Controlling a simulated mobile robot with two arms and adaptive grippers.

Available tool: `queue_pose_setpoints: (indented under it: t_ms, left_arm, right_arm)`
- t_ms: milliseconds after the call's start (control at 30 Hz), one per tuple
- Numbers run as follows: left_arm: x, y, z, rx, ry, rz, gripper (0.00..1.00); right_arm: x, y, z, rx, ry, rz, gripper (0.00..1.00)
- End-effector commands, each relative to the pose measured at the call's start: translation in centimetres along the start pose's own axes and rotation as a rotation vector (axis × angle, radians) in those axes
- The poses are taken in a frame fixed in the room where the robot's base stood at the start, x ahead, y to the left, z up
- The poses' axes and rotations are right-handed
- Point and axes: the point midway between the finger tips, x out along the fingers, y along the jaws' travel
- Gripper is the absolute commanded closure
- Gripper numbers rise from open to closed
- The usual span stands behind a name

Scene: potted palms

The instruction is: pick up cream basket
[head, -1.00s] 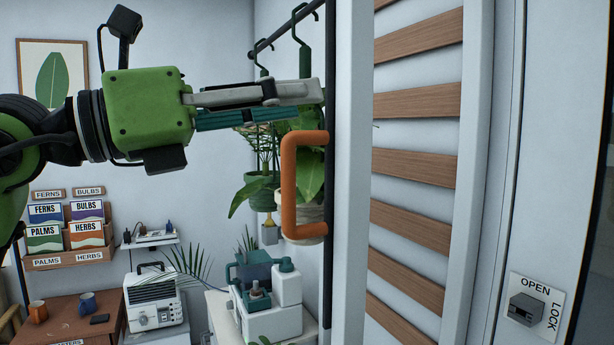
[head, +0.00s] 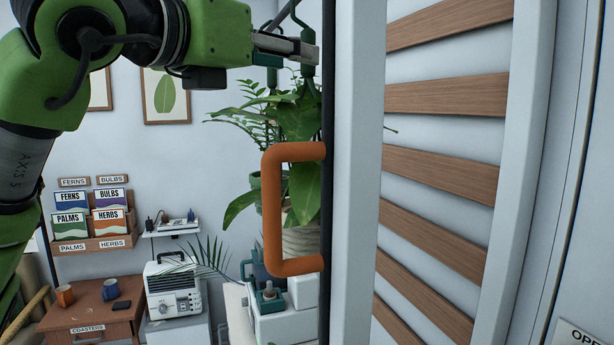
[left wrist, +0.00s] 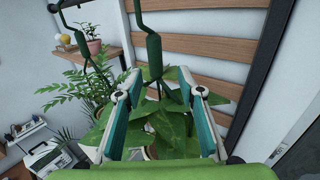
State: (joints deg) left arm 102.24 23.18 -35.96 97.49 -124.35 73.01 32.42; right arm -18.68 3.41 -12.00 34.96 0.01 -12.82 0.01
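The cream basket (head: 302,240) hangs in the head view behind the orange door handle, partly hidden by it and cut off by the door edge. Large green leaves spill over it. Its dark green hanger (head: 308,60) rises above to a rail. My left gripper (head: 303,52) is at the hanger's height, above the leaves. In the left wrist view its two teal-padded fingers (left wrist: 160,82) are apart, and the hanger (left wrist: 154,55) shows between their tips with no visible grip. Leaves fill the space below. My right gripper is in neither view.
The orange handle (head: 270,210) and white door frame (head: 357,180) stand close in front of the basket. A second hanging plant (head: 245,120) is behind it to the left. A slatted wall (head: 440,150) is at right. A bench with white and green equipment (head: 270,300) is below.

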Motion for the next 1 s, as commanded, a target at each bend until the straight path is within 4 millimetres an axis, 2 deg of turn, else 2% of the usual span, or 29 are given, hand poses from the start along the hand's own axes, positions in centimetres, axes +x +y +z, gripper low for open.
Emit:
queue_pose_setpoints:
  t_ms: [167,333,567,700,833,867,900,1000]
  left_arm:
    - [1.0,0.1,0.1,0.000,0.001,-0.002,0.65]
    - [3.0,0.6,0.0,-0.001,0.004,-0.002,0.65]
    - [5.4,0.7,-0.3,0.000,0.001,-0.003,0.65]
    - [5.7,0.7,-0.6,0.000,0.000,-0.002,0.65]
    - [5.7,0.7,-0.6,0.000,0.000,-0.002,0.65]
    - [5.7,0.7,-0.6,0.000,0.000,-0.002,0.67]
    - [5.7,0.7,-0.6,0.000,0.000,-0.002,0.78]
    - [5.7,0.7,-0.6,0.000,0.000,-0.002,1.00]
  right_arm:
    - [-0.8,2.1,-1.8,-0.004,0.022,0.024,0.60]
    - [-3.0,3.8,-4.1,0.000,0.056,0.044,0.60]
    - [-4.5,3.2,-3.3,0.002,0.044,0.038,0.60]
    - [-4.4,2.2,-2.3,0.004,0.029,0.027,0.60]
    - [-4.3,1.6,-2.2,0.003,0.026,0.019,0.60]
    - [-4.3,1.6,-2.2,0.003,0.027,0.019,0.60]
    - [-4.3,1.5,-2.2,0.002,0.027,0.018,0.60]
    - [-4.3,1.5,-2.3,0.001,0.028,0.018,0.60]
